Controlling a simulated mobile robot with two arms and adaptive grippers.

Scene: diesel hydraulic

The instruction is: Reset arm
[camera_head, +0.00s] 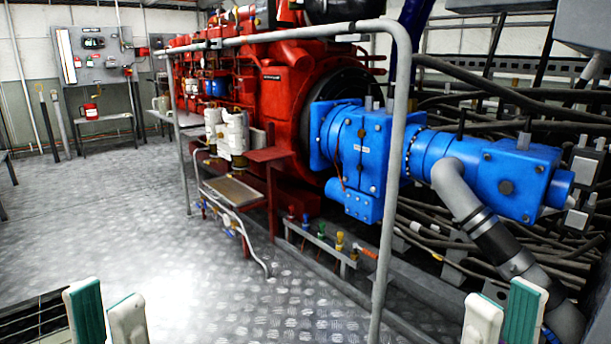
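My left gripper (106,305) shows at the bottom left edge, pointing up. Its two pale fingers with green pads stand apart with nothing visible between them. My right gripper (504,306) shows at the bottom right, also with pale fingers and green pads. Its fingers also look apart, with nothing seen between them. Both grippers appear empty and touch nothing that I can see. The rest of both arms is mostly out of view.
A grey metal railing (398,150) stands ahead, in front of a red engine (285,85) and a blue hydraulic unit (365,150). A grey pipe (458,190) runs down at the right. The tread-plate floor (120,210) is clear at left. A tool board (92,60) hangs far back.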

